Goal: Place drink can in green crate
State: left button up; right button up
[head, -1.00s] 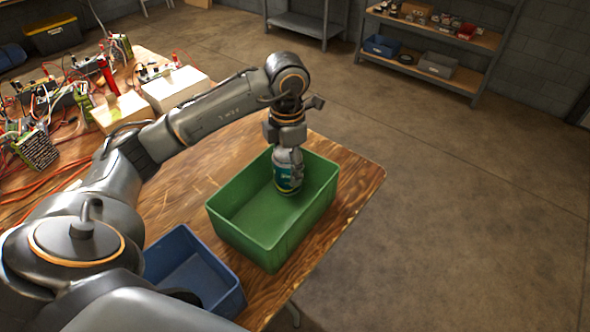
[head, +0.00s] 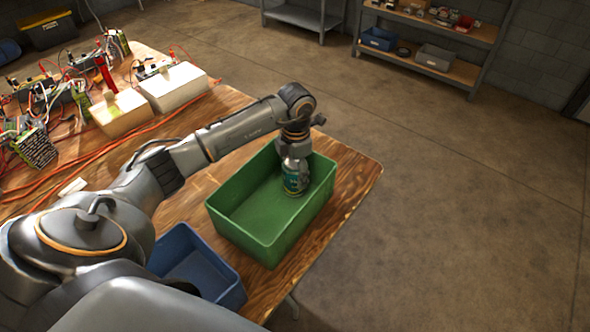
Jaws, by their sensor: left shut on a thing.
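The drink can (head: 292,182) is a small upright can with a teal and dark label. My left gripper (head: 294,162) points down and is shut on its upper part. The can is within the rim of the green crate (head: 236,230), near its right far corner. I cannot tell whether its base touches the crate floor. The rest of the crate looks empty. The gripper partly hides the top of the can. My right gripper is not in view.
A blue crate (head: 226,287) stands left of the green crate at the table's near edge. White boxes (head: 172,88), wires and electronics crowd the left of the wooden table (head: 345,165). Shelves (head: 440,62) stand at the back wall. The floor at right is clear.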

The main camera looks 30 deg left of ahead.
pick_arm(q)
jog(key=shift+f, duration=0.1)
jog(key=o, duration=1.5)
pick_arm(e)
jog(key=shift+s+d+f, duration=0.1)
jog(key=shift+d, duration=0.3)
